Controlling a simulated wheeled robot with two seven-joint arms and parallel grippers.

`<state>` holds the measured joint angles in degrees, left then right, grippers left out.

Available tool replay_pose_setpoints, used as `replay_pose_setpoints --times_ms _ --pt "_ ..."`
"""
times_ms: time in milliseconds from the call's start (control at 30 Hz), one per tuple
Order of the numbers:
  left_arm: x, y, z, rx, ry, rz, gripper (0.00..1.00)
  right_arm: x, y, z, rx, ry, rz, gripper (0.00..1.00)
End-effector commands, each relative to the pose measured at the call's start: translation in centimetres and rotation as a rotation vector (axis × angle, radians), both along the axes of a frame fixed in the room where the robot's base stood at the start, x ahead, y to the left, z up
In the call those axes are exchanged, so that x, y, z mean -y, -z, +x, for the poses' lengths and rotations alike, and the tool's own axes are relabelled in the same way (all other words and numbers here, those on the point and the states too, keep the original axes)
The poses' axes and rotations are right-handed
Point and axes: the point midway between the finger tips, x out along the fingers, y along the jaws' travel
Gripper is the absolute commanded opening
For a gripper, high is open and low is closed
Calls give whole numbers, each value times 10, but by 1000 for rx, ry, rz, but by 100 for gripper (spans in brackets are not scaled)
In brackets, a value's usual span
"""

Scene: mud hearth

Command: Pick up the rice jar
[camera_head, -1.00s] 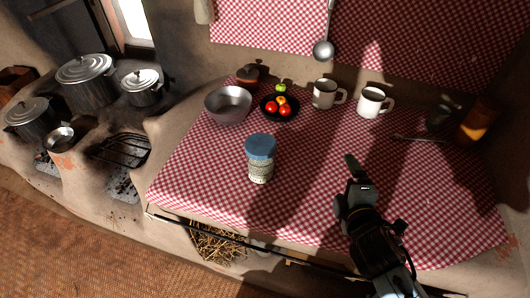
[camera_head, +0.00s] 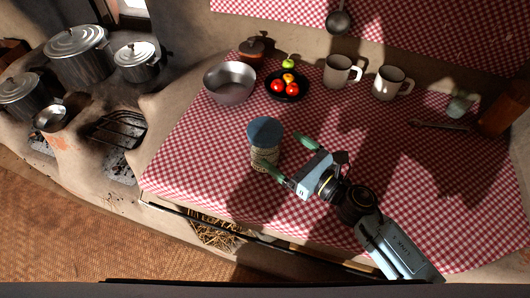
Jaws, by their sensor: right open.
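The rice jar (camera_head: 264,153) stands upright on the red-checked cloth, with a blue lid and a pale, patterned body. My right gripper (camera_head: 288,154) is open beside the jar on its right side. One green-tipped finger is at the jar's lower right front and the other is to the right behind it. I cannot tell whether either finger touches the jar. The jar looks to be at the mouth of the open jaws. My left gripper is not in view.
A metal bowl (camera_head: 230,83), a black dish (camera_head: 286,86) of tomatoes and two mugs, the left mug (camera_head: 339,71) and the right mug (camera_head: 390,83), stand behind the jar. A spoon (camera_head: 440,126) lies at right. The stove with pots (camera_head: 78,55) is at left. The cloth (camera_head: 200,160) left of the jar is clear.

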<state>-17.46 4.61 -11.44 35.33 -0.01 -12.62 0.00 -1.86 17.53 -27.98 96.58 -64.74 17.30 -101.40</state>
Motion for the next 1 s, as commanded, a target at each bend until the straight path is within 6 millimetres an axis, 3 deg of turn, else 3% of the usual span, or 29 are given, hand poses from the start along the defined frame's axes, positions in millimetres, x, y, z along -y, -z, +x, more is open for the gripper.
replay_pose_setpoints --times_ms 67,333,700,967,1000 --pt "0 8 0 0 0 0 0 0 15 0 -3 3 4 93" --pt "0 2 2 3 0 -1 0 -15 9 15 1 1 4 93" --pt "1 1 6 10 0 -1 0 -52 10 51 0 2 3 93" --pt "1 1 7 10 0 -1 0 -54 10 53 -1 2 4 93" --pt "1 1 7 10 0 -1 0 -54 10 53 -1 2 4 89"
